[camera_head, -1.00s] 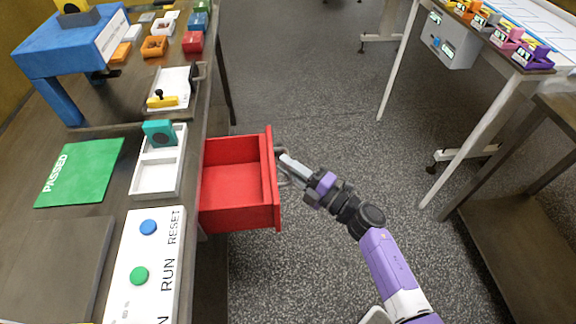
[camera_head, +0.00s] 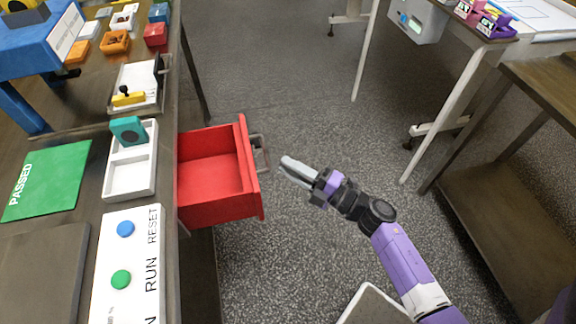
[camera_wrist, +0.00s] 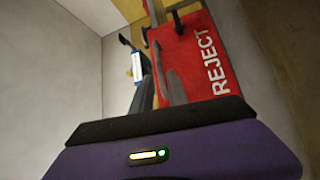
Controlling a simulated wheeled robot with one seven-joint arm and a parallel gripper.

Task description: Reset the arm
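My gripper (camera_head: 290,165) is in the air to the right of the open red drawer (camera_head: 213,178), apart from its grey handle (camera_head: 261,153). Nothing shows held in it. In the head view its pale fingers overlap, so I cannot tell their gap. In the wrist view the fingers (camera_wrist: 165,75) stand above the purple gripper body, in front of a red panel (camera_wrist: 208,65) marked REJECT. My arm reaches in from the lower right.
The drawer juts from the left bench, which holds a white button panel (camera_head: 129,268), a white tray (camera_head: 131,174) and a green PASSED mat (camera_head: 48,181). A dark table (camera_head: 515,185) stands right. Grey floor (camera_head: 320,95) lies clear between.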

